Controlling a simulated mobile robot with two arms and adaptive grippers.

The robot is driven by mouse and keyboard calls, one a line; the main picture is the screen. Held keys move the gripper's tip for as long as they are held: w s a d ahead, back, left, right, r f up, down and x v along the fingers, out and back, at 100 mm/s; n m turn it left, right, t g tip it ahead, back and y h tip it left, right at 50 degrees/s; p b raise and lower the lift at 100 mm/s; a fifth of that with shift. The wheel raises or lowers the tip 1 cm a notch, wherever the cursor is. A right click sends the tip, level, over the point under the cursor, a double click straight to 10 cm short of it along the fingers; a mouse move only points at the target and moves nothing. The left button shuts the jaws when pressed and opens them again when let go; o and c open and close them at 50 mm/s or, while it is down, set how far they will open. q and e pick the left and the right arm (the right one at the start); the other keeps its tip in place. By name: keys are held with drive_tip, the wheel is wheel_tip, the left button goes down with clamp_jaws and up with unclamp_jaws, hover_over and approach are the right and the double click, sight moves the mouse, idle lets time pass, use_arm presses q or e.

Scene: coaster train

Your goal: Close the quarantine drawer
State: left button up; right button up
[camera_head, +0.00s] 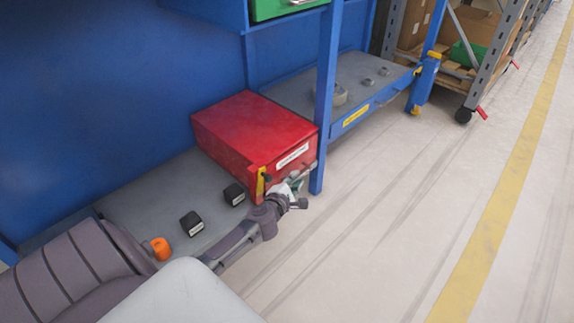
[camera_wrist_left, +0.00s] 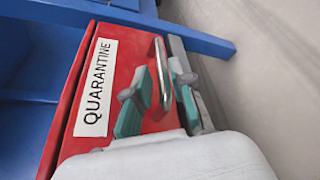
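The red quarantine drawer unit (camera_head: 248,125) sits on the grey lower shelf, with a white label on its front. In the left wrist view its red front (camera_wrist_left: 122,60) fills the middle, with the label reading QUARANTINE (camera_wrist_left: 97,88) and a metal bar handle (camera_wrist_left: 161,72). How far the drawer stands out cannot be told clearly. My left gripper (camera_head: 294,184) is at the front of the red unit. In the left wrist view its teal-padded fingers (camera_wrist_left: 160,103) are apart, one on each side of the handle; contact is unclear. My right gripper is not in view.
Two small black labelled blocks (camera_head: 192,224) and an orange object (camera_head: 160,248) are on the grey shelf (camera_head: 150,200). A blue post (camera_head: 326,100) stands right beside the red unit. The floor (camera_head: 400,200) in front is clear.

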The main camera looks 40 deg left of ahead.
use_arm(q)
drive_tip(key=v, duration=0.8)
drive_tip(key=shift+s, duration=0.3)
drive_tip(key=shift+d, duration=0.15)
